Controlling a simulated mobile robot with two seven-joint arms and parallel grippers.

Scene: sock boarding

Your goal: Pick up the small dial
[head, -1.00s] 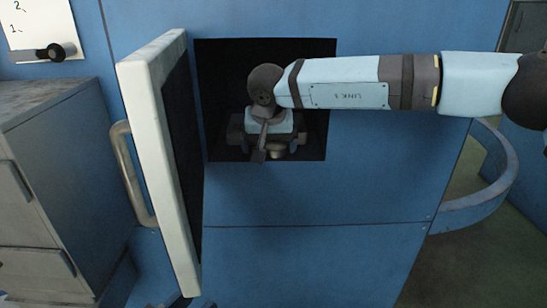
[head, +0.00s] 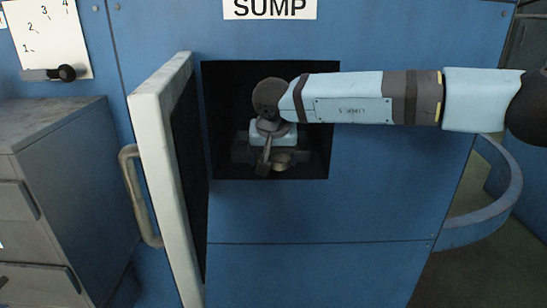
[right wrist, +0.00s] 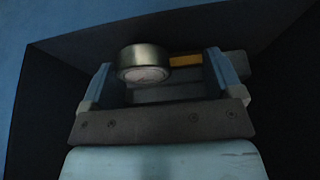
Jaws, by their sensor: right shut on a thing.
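The small dial (head: 280,160) is a round, brassy metal piece with a pale face, in the dark recess of the blue cabinet. The right wrist view shows the dial (right wrist: 144,66) between my two blue-sided fingers, nearer the left one in the picture. My right gripper (head: 272,158) reaches into the recess and is shut on the dial; the exact contact is too dark to see. In the right wrist view my right gripper (right wrist: 160,85) has its fingers well apart. A grey piece with a yellow strip (right wrist: 186,61) shows behind the dial. My left gripper is not in view.
The recess's thick pale door (head: 165,180) stands open at left, with a metal handle (head: 138,195). A "SUMP" label (head: 270,9) is above. A grey drawer cabinet (head: 60,190) stands at left, and a curved blue rail (head: 500,205) at right.

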